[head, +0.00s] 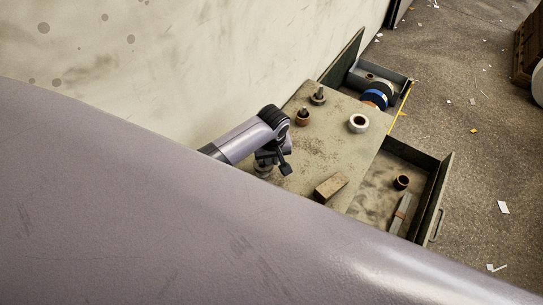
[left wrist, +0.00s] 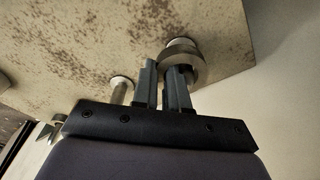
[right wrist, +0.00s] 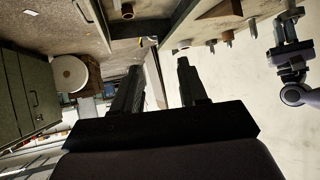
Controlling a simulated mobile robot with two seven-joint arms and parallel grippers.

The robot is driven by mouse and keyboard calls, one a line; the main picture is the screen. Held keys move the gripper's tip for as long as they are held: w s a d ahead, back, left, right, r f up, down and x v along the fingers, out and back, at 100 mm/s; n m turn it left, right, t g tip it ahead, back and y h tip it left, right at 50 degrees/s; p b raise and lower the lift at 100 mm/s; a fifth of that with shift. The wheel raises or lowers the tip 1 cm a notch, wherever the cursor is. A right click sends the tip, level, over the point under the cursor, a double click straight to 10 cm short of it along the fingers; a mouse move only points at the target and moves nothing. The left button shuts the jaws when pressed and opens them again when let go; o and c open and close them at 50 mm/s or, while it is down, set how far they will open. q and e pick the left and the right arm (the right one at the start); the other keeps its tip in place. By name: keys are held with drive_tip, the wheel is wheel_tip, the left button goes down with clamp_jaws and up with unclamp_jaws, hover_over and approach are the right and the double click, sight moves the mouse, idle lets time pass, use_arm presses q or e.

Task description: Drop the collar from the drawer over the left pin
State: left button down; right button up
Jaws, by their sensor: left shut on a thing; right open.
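My left gripper (left wrist: 163,80) is shut on the wall of a grey ring-shaped collar (left wrist: 197,66), close over the worktop. A pale round foot shows just beyond the collar; I cannot tell whether the collar is around a pin. A pale metal pin (left wrist: 120,92) stands beside the fingers. In the head view the left gripper (head: 272,160) is at the worktop's left edge, with a pale round part (head: 263,172) below it. The open drawer (head: 445,180) holds a dark collar (head: 401,183). My right gripper (right wrist: 160,80) is open and empty; it is hidden in the head view.
The worktop (head: 335,145) carries two more pins, one with a copper-coloured base (head: 303,118) and one grey (head: 318,97), a pale ring (head: 358,123) and a wooden block (head: 331,187). A wall stands behind.

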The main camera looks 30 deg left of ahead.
sight(272, 164)
use_arm(q)
drive_tip(key=c, duration=1.3)
unclamp_jaws()
drive_tip(key=shift+s+a+f, duration=0.35)
drive_tip(key=shift+a, duration=0.05)
drive_tip(key=shift+c, duration=0.2)
drive_tip(key=shift+o, duration=1.3)
use_arm(e)
drive_tip(key=shift+f, duration=0.1)
use_arm(q)
drive_tip(key=shift+r+p, duration=0.35)
drive_tip(key=shift+r, duration=0.15)
drive_tip(key=r, duration=0.2)
drive_tip(key=r+p, duration=0.2)
drive_tip(key=r, duration=0.1)
drive_tip(key=shift+d+r, duration=0.35)
drive_tip(key=shift+d, duration=0.05)
drive_tip(key=shift+d+r+p, duration=0.2)
drive_tip(key=shift+r+p, duration=0.2)
drive_tip(key=shift+r, duration=0.1)
drive_tip(key=shift+d, duration=0.1)
use_arm(e)
drive_tip(key=shift+s+d+r, duration=0.1)
drive_tip(key=shift+s+r, duration=0.15)
drive_tip(key=shift+r, duration=0.3)
drive_tip(key=shift+s+d+r, duration=0.1)
drive_tip(key=shift+s+r, duration=0.1)
drive_tip(key=shift+r, duration=0.35)
